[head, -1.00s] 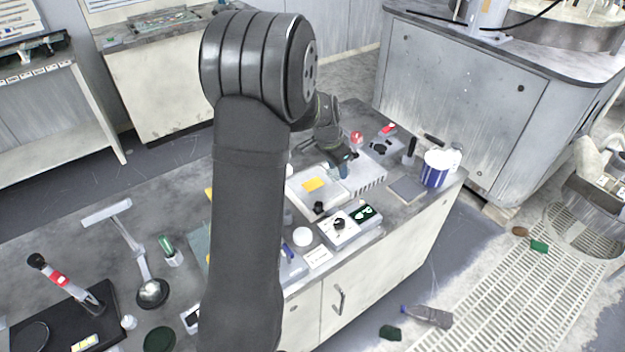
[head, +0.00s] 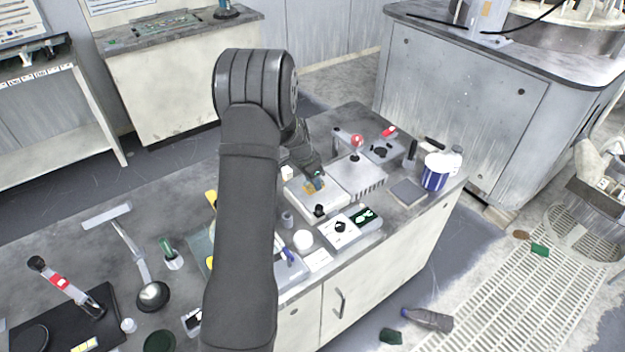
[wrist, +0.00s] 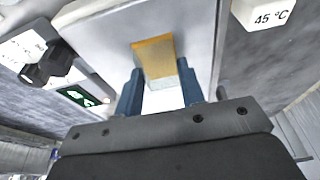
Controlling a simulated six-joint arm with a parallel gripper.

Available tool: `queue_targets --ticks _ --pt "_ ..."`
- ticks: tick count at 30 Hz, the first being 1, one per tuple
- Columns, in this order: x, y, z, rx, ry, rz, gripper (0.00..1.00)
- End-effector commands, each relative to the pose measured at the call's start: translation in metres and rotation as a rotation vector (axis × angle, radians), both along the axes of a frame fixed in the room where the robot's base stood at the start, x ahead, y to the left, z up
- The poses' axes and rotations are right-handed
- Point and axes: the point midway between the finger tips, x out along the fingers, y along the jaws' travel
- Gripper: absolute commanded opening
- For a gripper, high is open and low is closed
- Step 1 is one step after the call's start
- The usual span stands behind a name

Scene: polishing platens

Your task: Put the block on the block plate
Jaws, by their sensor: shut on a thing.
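The block plate looks to be the pale flat-topped unit (head: 329,203) on the bench; it also shows in the wrist view (wrist: 190,30).
A black-knobbed control unit (head: 342,229) is in front. A white "45 °C" marker (wrist: 264,14) stands behind the plate. A blue-and-white tub (head: 435,172) is at the bench's right end.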

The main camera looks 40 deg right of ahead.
Motion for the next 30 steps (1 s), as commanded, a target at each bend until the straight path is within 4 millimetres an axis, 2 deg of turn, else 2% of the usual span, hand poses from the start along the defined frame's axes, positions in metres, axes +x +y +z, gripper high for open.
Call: queue_targets --ticks 7,8,11,22,26,30 --pt "0.0 0.0 -0.003 0.0 0.0 0.0 0.11" --pt "0.0 0.0 -0.003 0.0 0.0 0.0 0.4" --pt "0.0 0.0 -0.003 0.0 0.0 0.0 0.58" --pt "0.0 0.0 0.003 -0.001 -0.001 -0.001 0.58" --pt "0.001 0.005 0.02 -0.001 -0.002 0.0 0.58" --pt "0.001 0.013 0.048 -0.002 -0.003 -0.001 0.58"
